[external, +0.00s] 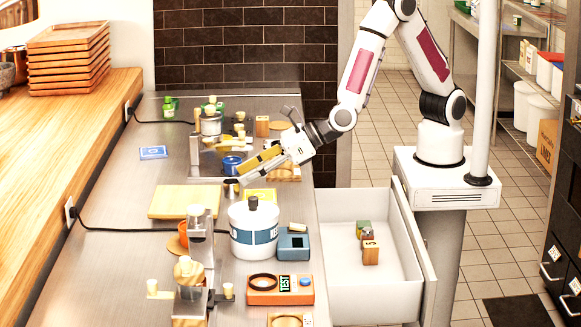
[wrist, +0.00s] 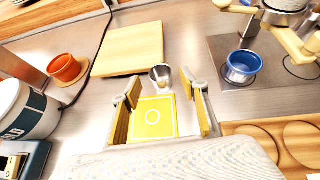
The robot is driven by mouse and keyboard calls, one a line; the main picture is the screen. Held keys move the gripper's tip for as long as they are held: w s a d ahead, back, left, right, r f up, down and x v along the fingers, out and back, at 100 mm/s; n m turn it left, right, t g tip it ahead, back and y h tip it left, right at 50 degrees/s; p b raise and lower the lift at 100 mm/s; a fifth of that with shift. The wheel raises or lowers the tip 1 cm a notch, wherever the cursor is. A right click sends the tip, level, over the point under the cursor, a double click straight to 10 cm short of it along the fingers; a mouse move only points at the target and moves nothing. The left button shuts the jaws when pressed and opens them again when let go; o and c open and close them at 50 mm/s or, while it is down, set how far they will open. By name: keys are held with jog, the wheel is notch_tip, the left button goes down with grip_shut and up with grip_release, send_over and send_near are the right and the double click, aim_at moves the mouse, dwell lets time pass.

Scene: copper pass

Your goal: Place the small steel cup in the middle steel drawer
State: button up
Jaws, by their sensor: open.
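The small steel cup (wrist: 162,77) stands on the steel counter at the far edge of a yellow square mat (wrist: 154,116). In the external view the cup (external: 231,188) shows small and dark by my fingertips. My gripper (wrist: 160,88) is open, with one yellow-padded finger on either side of the line to the cup. The cup is just beyond the fingertips, and nothing is held. In the external view my gripper (external: 241,172) reaches down-left over the counter. An open drawer (external: 342,295) juts out at the counter's right side. I cannot tell whether it is the middle one.
Several small blocks lie in the drawer, with free floor around them. A blue cup (wrist: 243,64), an orange cup (wrist: 65,68) and a wooden board (wrist: 130,46) are nearby.

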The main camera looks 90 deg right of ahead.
jog(key=v, duration=0.8)
jog(key=shift+s+r, duration=0.2)
jog(key=shift+s, duration=0.05)
jog(key=shift+r, duration=0.1)
dwell(0.7)
jog(key=s+d+r+n+g+y, duration=0.2)
jog(key=s+d+r+n, duration=0.3)
jog(key=n, duration=0.6)
jog(key=s+d+r+n+g+y, duration=0.1)
jog(key=s+d+r+n+g, duration=0.15)
jog(key=d+r+n, duration=0.6)
jog(key=s+d+f+n+g+h, duration=0.2)
jog(key=s+d+f+n+h, duration=0.1)
jog(key=s+d+n, duration=1.1)
jog(key=s+n+h, duration=0.1)
jog(key=s, duration=0.3)
jog(key=shift+d, duration=0.2)
jog(key=shift+o, duration=0.6)
jog(key=shift+s+a+n, duration=0.1)
jog(key=shift+n, duration=0.25)
